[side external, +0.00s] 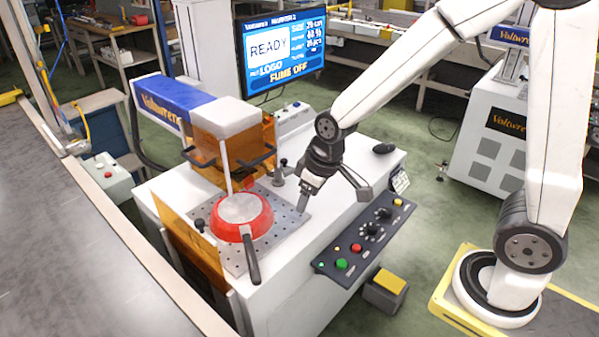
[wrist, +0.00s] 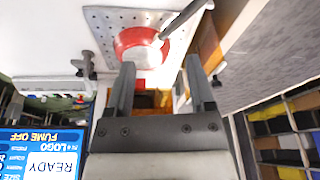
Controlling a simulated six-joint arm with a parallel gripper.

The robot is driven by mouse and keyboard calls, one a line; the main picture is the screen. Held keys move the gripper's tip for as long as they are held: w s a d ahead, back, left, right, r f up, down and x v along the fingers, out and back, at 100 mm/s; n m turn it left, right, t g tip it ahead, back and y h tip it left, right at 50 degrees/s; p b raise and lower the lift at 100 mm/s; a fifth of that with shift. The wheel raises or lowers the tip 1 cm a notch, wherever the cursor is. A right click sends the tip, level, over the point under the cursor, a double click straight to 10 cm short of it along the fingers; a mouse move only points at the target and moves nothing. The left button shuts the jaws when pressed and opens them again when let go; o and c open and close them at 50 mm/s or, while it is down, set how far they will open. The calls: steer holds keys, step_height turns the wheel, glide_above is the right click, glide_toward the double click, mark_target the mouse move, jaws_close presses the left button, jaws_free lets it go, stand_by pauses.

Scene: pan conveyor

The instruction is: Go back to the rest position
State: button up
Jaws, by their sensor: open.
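A red pan (side external: 257,226) lies on the perforated plate (side external: 284,228) of the marking machine, its pale grey round face up. Its dark handle (side external: 251,262) points to the front, past the plate's edge. In the wrist view the pan (wrist: 128,39) lies beyond the fingers, with its handle toward the upper right. My gripper (side external: 333,203) is open and empty, to the right of the pan and apart from it, above the white machine top. Its two fingers (wrist: 158,64) show spread in the wrist view with nothing held between them.
The marker head (side external: 225,117) with amber shields stands behind the pan. A control panel (side external: 365,237) with buttons lies in front of my gripper. The screen (side external: 282,50) reads READY and FUME OFF. A grey conveyor (side external: 60,230) runs at the left, its visible belt empty.

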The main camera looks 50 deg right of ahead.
steer(key=s+d+f+m, duration=0.1)
steer(key=s+d+m, duration=0.1)
steer(key=s, duration=0.6)
steer(key=shift+d+f+m+h, duration=0.2)
steer(key=shift+d+m+h, duration=0.15)
steer(key=shift+d, duration=0.4)
